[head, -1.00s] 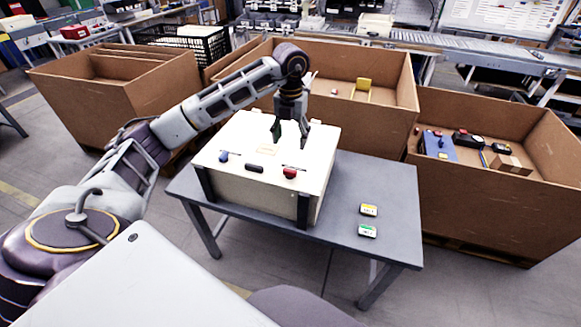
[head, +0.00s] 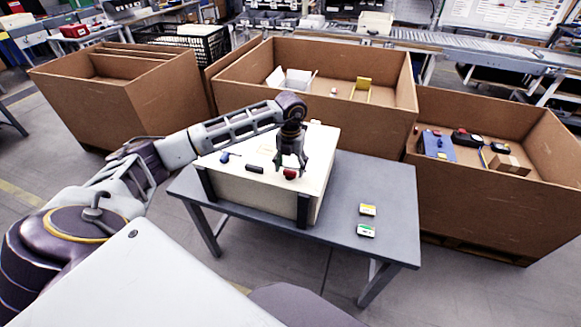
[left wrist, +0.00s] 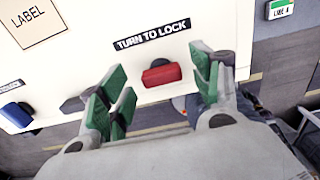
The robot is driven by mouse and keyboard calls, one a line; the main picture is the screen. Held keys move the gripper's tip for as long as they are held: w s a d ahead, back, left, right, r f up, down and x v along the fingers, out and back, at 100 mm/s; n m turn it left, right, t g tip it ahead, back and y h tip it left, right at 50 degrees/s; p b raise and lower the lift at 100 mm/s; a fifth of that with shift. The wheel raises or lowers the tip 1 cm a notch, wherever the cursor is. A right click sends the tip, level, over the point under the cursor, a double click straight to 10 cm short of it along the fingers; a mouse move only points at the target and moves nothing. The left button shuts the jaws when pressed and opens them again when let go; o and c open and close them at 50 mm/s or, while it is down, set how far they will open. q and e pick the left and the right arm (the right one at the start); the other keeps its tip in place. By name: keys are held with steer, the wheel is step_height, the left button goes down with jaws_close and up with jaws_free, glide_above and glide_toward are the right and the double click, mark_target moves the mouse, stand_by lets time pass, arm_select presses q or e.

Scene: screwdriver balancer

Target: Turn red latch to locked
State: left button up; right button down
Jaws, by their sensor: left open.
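The red latch (head: 290,174) is on the front part of the cream box's top (head: 230,185), near its right corner. In the left wrist view the red latch (left wrist: 161,75) lies below a black "TURN TO LOCK" label (left wrist: 165,31), its long side roughly parallel to the label. My left gripper (head: 290,168) is open over the latch. In the left wrist view its green-padded fingers (left wrist: 160,95) stand on either side of the latch, with a gap to each side. A blue latch (head: 226,157) sits at the box's left. My right gripper is not in view.
The box stands on a grey table (head: 375,190). A yellow-marked tag (head: 368,210) and a green-marked tag (head: 366,231) lie at the table's right. A black handle (head: 254,169) is between the latches. Large cardboard bins (head: 480,190) stand behind and to the right.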

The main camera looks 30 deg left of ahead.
arm_select(q)
steer(key=shift+f, duration=0.6)
steer(key=c, duration=1)
